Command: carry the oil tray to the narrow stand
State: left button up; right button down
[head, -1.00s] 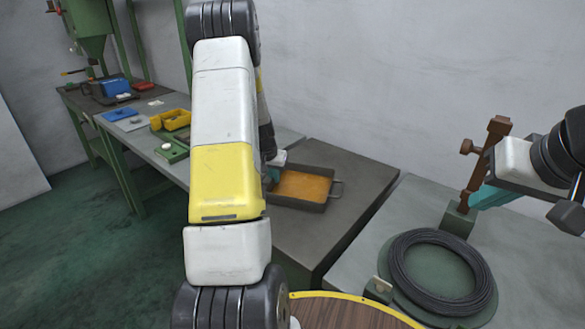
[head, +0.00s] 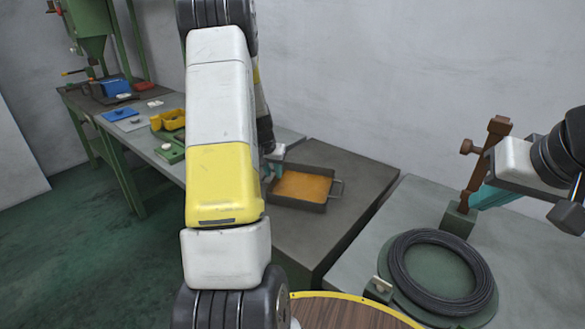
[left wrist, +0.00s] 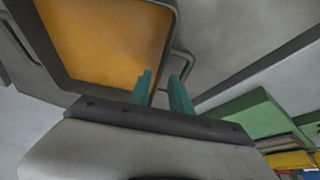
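The oil tray (head: 304,187) is a dark rectangular pan with orange oil, resting on a dark grey block-like surface (head: 345,222). Its right handle shows in the head view. In the left wrist view the tray (left wrist: 72,84) fills the upper left, with a handle (left wrist: 186,62) beside the fingers. My left gripper (head: 273,170) is at the tray's left end, partly hidden by my arm. Its two teal fingers (left wrist: 162,90) stand apart, close to the handle; contact is unclear. My right gripper (head: 486,198) is beside a brown post, its finger gap not visible. I cannot tell which surface is the narrow stand.
A black wire coil (head: 438,268) lies on a green disc on the right table (head: 362,250). A brown post (head: 486,160) stands behind it. A yellow-rimmed wooden round top (head: 345,312) is in front. A workbench (head: 150,146) with yellow and blue bins runs left.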

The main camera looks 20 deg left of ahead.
pick_arm(q)
jog(key=s+d+r+t+h, duration=0.1)
jog(key=s+d+r, duration=0.5)
jog(key=r, duration=0.4)
jog(key=s+d+r, duration=0.6)
jog(key=s+r, duration=0.1)
jog(key=r, duration=0.4)
jog(key=s+d+r, duration=0.2)
jog(key=s+d, duration=0.2)
jog(key=s, duration=0.4)
jog(key=s+d+r+m+h, duration=0.1)
jog(key=s+d+r, duration=0.1)
jog(key=s+d, duration=0.3)
jog(key=s, duration=0.4)
jog(key=shift+d+t, duration=0.2)
jog(key=shift+t, duration=0.2)
jog(key=shift+s, duration=0.1)
